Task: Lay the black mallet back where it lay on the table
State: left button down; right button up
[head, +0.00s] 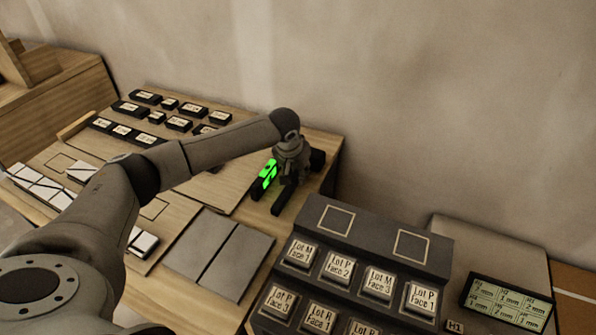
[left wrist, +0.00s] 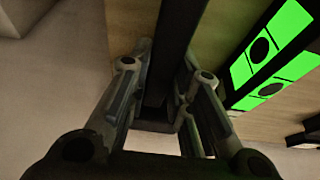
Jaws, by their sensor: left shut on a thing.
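My left gripper (head: 286,180) is over the back right part of the wooden table, pointing down. In the left wrist view its fingers close from both sides on a long dark bar (left wrist: 174,45), which I take to be the handle of the black mallet. The bar runs away from the fingers toward the top of that view. In the head view the mallet is hard to tell from the dark fingers, and I cannot tell whether it touches the table. My right gripper is not in view.
A bright green piece with black marks (head: 265,175) is just left of the gripper and shows in the left wrist view (left wrist: 268,55). A dark stepped rack (head: 325,246) of labelled blocks stands in front. Grey tiles (head: 238,262) and several labelled black blocks (head: 178,123) lie on the table.

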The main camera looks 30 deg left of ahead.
pick_arm(q)
jog(key=shift+f, duration=0.15)
dwell(0.3)
jog(key=c, duration=1.3)
grip_release()
jog(key=shift+o, duration=0.2)
jog(key=shift+s+f, duration=0.1)
